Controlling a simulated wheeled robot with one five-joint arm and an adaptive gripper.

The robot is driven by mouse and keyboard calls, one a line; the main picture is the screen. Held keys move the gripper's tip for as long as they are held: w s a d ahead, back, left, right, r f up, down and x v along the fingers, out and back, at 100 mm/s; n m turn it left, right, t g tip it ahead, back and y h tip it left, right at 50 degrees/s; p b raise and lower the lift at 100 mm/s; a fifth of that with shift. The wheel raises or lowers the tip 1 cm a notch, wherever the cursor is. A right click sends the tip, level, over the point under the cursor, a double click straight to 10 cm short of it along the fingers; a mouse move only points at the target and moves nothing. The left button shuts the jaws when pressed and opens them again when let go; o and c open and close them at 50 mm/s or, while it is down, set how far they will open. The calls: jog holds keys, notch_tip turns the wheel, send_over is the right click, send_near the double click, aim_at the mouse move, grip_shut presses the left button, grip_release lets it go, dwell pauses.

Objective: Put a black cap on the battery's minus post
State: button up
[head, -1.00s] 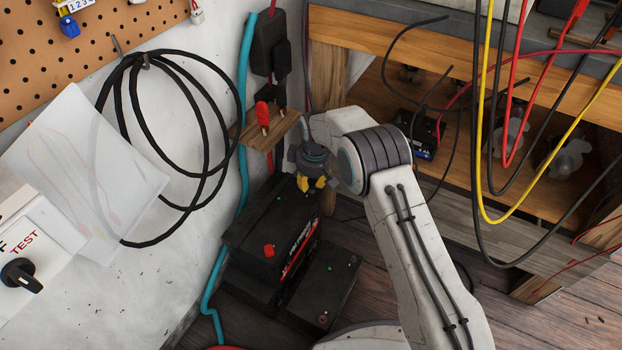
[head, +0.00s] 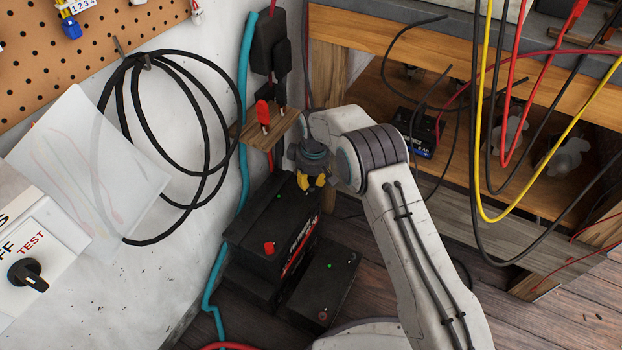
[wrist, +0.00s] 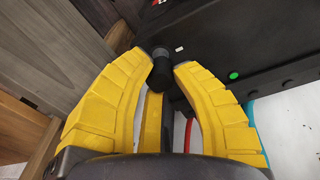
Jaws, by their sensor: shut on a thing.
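A large black battery (head: 262,218) stands on the floor against the wall. A red cap (head: 269,248) sits on its near post. My gripper (head: 311,183) is over the battery's far end. In the wrist view my yellow fingers (wrist: 163,62) are shut on a small black cap (wrist: 161,72), held between the fingertips. The battery's dark top (wrist: 215,45) with a green dot (wrist: 233,75) lies just beyond. The minus post is hidden, and I cannot tell whether the cap touches it.
A small wooden shelf (head: 283,122) with a red cap (head: 262,113) on it juts from the wall above the battery. A lower black box (head: 325,285) stands beside the battery. Cables hang at the wall and over the bench at right.

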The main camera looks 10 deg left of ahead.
aim_at(313, 183)
jog(key=shift+f+b, duration=0.65)
jog(key=shift+f, duration=0.45)
dwell(0.4)
jog(key=o, duration=0.8)
jog(key=r, duration=0.4)
jog(key=s+r, duration=0.1)
jog(key=r, duration=0.7)
jog(key=shift+s+d, duration=0.25)
jog(key=shift+d, duration=0.15)
